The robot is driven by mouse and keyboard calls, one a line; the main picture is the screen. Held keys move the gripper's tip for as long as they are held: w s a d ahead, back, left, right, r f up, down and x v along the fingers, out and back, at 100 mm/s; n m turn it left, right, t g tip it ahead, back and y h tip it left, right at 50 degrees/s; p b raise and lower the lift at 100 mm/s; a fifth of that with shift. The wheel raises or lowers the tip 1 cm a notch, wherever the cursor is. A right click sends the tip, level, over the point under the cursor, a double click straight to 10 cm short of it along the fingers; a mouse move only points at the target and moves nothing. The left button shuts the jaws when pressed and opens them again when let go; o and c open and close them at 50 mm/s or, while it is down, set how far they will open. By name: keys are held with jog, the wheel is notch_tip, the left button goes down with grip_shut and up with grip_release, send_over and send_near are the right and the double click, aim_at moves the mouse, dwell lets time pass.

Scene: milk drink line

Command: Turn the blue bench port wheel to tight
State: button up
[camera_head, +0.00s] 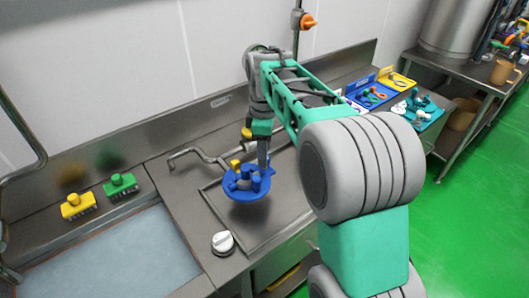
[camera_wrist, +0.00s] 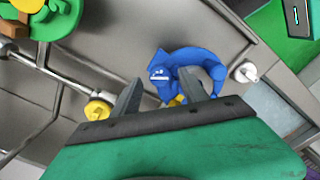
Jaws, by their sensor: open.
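The blue bench port wheel (camera_head: 240,193) is a round handwheel with raised lobes on the steel bench, near the middle of the head view. In the wrist view the blue wheel (camera_wrist: 195,57) lies just beyond my fingers, with a small pale mark on it. My gripper (camera_head: 263,168) points down over the wheel. In the wrist view my gripper (camera_wrist: 160,92) is open, its fingers apart, one overlapping the wheel's lower right part. I cannot tell whether the fingers touch it. The gripper body hides the wheel's lower side.
A metal pipe (camera_head: 194,151) with yellow fittings runs behind the wheel. A white-topped knob (camera_head: 222,241) stands in front of it. Yellow (camera_head: 77,205) and green (camera_head: 120,185) brushes lie at the left. A blue tray (camera_head: 366,96) and other trays sit at the back right.

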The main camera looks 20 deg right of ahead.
jog(key=shift+f, duration=0.65)
jog(key=shift+c, duration=0.5)
grip_shut()
